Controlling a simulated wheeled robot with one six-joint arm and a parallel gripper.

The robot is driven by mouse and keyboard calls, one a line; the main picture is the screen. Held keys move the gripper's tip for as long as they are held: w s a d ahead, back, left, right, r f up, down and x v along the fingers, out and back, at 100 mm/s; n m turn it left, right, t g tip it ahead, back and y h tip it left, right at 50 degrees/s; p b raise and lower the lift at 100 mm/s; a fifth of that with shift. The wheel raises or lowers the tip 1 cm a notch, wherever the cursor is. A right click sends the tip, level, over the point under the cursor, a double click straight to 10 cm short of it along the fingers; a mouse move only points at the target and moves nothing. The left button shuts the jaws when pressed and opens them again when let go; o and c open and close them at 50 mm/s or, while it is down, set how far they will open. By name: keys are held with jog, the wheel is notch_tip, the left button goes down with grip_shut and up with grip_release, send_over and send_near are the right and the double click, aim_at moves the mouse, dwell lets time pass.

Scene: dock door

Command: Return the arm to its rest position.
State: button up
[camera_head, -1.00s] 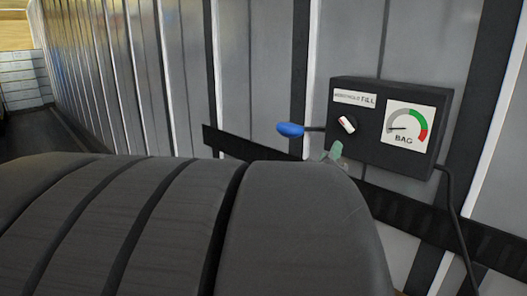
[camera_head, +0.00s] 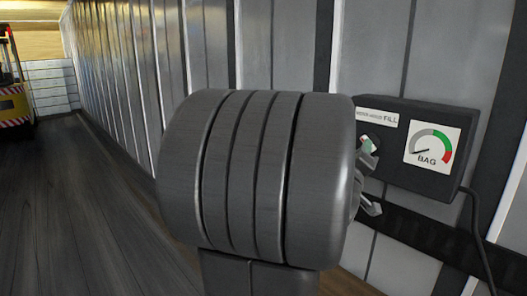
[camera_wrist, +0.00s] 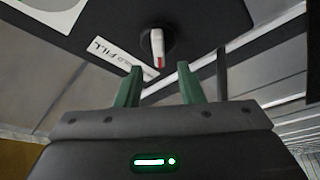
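My gripper (camera_wrist: 160,72) is open in the wrist view, with two green fingers apart and nothing between them. Beyond the fingertips is a white knob (camera_wrist: 157,46) with a red mark, on the dark control box (camera_head: 398,175); a gap seems to separate them. In the head view, my large grey arm link fills the middle and hides most of the gripper (camera_head: 369,175), whose parts show at its right edge. The box carries a FILL label (camera_head: 377,117) and a BAG gauge (camera_head: 432,145) with its needle at the left, low end.
A ribbed metal wall (camera_head: 210,50) runs along the right, with a black horizontal rail (camera_head: 425,230) below the box. A cable (camera_head: 478,235) hangs from the box. A yellow forklift (camera_head: 14,100) stands far left. The dark floor (camera_head: 80,210) at left is clear.

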jog(key=shift+p+x, duration=0.3)
jog(key=shift+x, duration=1.55)
jog(key=shift+s+a, duration=0.1)
jog(key=b+v, duration=0.2)
jog(key=v, duration=1.2)
jog(key=w+d+r+m+h, duration=0.1)
jog(key=w+d+m+h, duration=0.1)
jog(key=w+m, duration=0.3)
jog(key=w+d+r+m+g+h, duration=0.1)
jog(key=w+d+r+m+h, duration=0.1)
jog(key=w+d+m, duration=0.3)
jog(key=shift+w+r+m+p, duration=0.25)
jog(key=shift+w+m+p, duration=0.05)
jog(key=shift+w, duration=0.55)
jog(key=shift+s+d, duration=0.1)
jog(key=shift+d, duration=0.1)
